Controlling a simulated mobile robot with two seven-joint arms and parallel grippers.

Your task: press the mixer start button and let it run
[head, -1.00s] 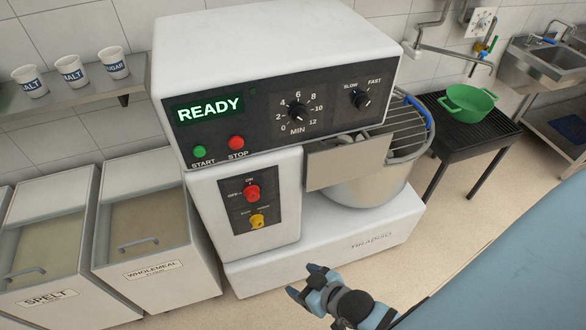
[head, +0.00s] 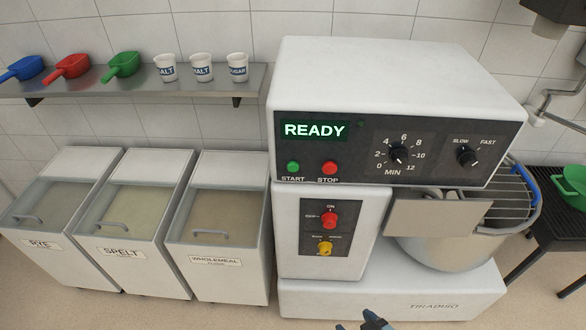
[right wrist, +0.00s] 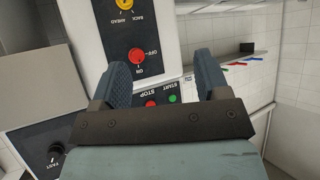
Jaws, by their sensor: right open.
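The white mixer (head: 390,75) stands right of centre in the head view, and its display (head: 314,130) reads READY. The green start button (head: 293,167) is below the display, left of the red stop button (head: 330,168). My right gripper (head: 364,322) shows only its tips at the bottom edge, low in front of the mixer and apart from it. In the right wrist view the right gripper (right wrist: 163,82) is open and empty. There the start button (right wrist: 172,99) shows between the fingers, beside the right finger, with the mixer view upside down. My left gripper is not in view.
The mixer has a timer dial (head: 398,155), a speed dial (head: 467,157), a red on-off knob (head: 328,220) and a yellow knob (head: 324,248). A bowl (head: 440,250) with a wire guard is at right. Flour bins (head: 220,225) stand left, under a shelf (head: 120,85).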

